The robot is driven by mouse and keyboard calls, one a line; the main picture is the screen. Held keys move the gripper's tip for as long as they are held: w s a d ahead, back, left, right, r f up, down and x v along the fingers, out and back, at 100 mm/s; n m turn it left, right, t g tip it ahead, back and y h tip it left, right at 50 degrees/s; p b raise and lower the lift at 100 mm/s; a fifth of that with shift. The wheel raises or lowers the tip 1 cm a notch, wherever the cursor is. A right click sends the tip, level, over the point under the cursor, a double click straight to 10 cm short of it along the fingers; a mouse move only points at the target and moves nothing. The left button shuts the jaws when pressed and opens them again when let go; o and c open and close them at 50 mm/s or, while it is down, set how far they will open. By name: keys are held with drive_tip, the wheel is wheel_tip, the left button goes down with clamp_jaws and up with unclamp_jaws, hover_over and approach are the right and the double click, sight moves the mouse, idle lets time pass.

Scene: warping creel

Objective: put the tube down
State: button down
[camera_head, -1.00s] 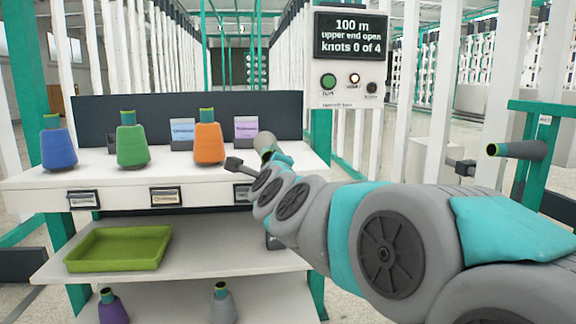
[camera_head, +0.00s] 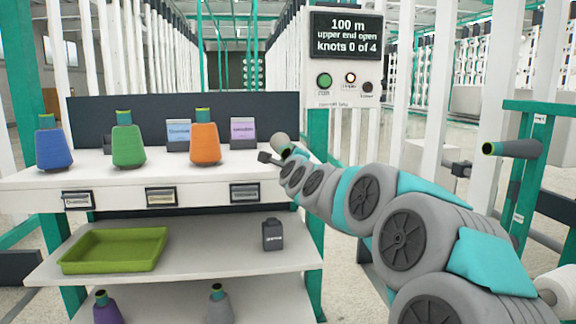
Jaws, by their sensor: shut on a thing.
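My gripper (camera_head: 277,153) is at the end of my arm, in front of the right end of the white shelf unit's top (camera_head: 100,180). A short grey tube (camera_head: 281,141) with a greenish rim shows at the jaws, which are shut on it. It is small in view and partly hidden by the gripper, and I cannot tell how far it is from the top surface. A similar dark grey tube (camera_head: 515,149) with a green-rimmed end sits on the green post at the right.
Blue (camera_head: 54,150), green (camera_head: 128,146) and orange (camera_head: 204,143) cones stand on the top, with two small boxes behind. A green tray (camera_head: 115,250) and a black box (camera_head: 273,235) are on the middle shelf. A display panel (camera_head: 346,60) stands behind my gripper.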

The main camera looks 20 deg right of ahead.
drive_tip(key=shift+f, duration=1.15)
